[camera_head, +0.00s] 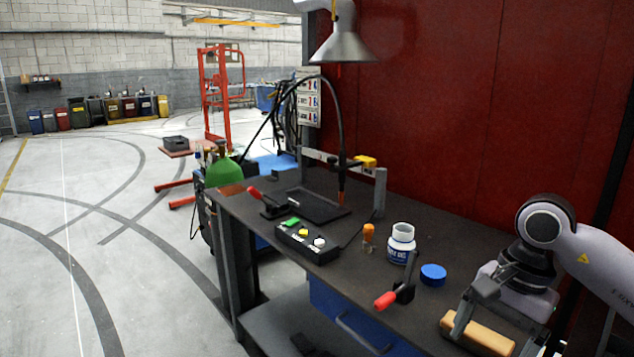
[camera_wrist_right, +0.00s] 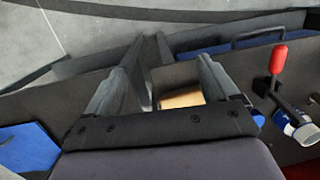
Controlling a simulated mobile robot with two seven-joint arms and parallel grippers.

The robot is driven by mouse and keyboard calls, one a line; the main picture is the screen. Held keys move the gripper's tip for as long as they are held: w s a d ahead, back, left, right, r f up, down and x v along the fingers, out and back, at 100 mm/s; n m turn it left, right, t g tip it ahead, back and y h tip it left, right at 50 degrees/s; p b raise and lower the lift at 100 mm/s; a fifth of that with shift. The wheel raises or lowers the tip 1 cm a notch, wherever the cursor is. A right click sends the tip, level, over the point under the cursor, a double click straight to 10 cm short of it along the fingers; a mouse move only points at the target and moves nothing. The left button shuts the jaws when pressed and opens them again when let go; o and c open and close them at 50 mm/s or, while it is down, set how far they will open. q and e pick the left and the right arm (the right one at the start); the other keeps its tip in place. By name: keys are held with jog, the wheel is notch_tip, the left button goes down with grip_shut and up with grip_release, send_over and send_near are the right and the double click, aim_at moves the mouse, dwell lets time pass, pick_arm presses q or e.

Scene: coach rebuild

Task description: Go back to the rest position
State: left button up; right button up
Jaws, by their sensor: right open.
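My right gripper (camera_head: 498,322) comes in from the right over the near right end of the dark workbench (camera_head: 432,239). Its jaws are open. In the right wrist view the two fingers (camera_wrist_right: 172,62) stand apart. A tan block (camera_head: 478,335) lies on the bench below the gripper. It shows partly between the fingers in the wrist view (camera_wrist_right: 182,99), and I cannot tell whether they touch it. My left gripper is not in view.
On the bench are a white jar (camera_head: 401,243), a blue lid (camera_head: 433,275), an orange-capped small bottle (camera_head: 368,236), red-handled clamps (camera_head: 387,300), a button box (camera_head: 307,243) and a black tray (camera_head: 318,208). A red wall (camera_head: 450,110) stands behind. The floor at left is open.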

jog(key=s+a+f+m+g+y, duration=0.1)
jog(key=s+a+m+y, duration=0.25)
jog(key=a+y, duration=0.5)
jog(key=s+a+m+g+y, duration=0.1)
jog(key=s+a+m+y, duration=0.35)
jog(key=a, duration=0.65)
jog(key=w+d+f+n+t+h, duration=0.35)
jog(key=n+t, duration=0.65)
jog(key=n, duration=0.8)
jog(key=w+d+f+n+t+h, duration=0.25)
jog(key=d+f+n+t, duration=0.25)
jog(key=n+t, duration=0.85)
jog(key=s+d+f+m+g+h, duration=0.3)
jog(key=s+f+m+g, duration=0.2)
jog(key=f, duration=0.4)
jog(key=s+d+f+m+g+h+p, duration=0.1)
jog(key=s+d+f+m+g+h, duration=0.2)
jog(key=s+f+m+g, duration=0.2)
jog(key=s+f+m, duration=0.1)
jog(key=s+f, duration=0.2)
jog(key=f, duration=0.1)
jog(key=shift+d+f+g+h, duration=0.3)
jog(key=shift+f+g, duration=0.05)
